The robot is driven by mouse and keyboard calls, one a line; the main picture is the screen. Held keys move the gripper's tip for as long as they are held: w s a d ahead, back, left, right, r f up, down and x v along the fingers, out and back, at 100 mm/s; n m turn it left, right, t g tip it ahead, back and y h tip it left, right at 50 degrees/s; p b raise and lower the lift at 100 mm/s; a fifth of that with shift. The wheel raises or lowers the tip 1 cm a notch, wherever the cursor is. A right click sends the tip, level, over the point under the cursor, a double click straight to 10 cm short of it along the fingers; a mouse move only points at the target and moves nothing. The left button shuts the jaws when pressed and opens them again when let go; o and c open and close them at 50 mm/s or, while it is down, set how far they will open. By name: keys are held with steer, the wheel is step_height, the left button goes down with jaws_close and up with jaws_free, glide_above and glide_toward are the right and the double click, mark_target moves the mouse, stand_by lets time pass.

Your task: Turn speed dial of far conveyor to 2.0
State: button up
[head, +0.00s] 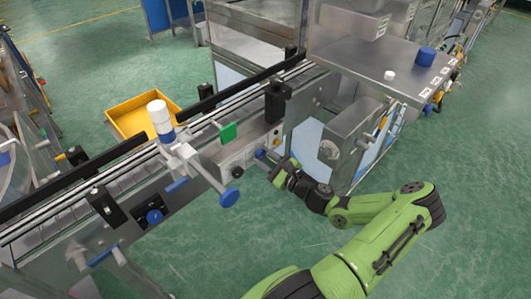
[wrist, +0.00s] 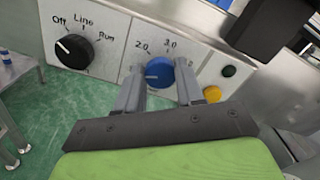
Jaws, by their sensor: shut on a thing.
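The blue speed dial (wrist: 159,72) sits on a pale control panel (wrist: 112,40) in the wrist view. Printed marks "2.0" and "3.0" show above it, and a further mark at its right is partly hidden. The dial's pale pointer line lies on its left part, roughly toward the 2.0 side; its exact setting is hard to read. My gripper (wrist: 158,90) has one finger on each side of the dial and is shut on it. In the head view my gripper (head: 272,165) reaches the conveyor's side panel, where the blue dial (head: 260,154) shows small.
A black Off/Line/Run selector (wrist: 75,51) is left of the dial. A green button (wrist: 229,71) and a yellow button (wrist: 212,94) are at its right. A black block (wrist: 262,25) juts out above right. In the head view, a blue handwheel (head: 229,197) stands left of my gripper.

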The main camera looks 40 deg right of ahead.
steer(key=m+p, duration=0.4)
steer(key=shift+r+m+p, duration=0.15)
steer(key=shift+m+p, duration=0.15)
steer(key=shift+p, duration=0.05)
steer(key=shift+d+m+p, duration=0.1)
steer(key=shift+m+p, duration=1.2)
steer(key=shift+m, duration=1.2)
steer(key=shift+f, duration=0.2)
steer(key=o, duration=1)
steer(key=shift+o, duration=0.2)
steer(key=s, duration=1.5)
steer(key=shift+s+d, duration=0.25)
steer(key=shift+s, duration=0.15)
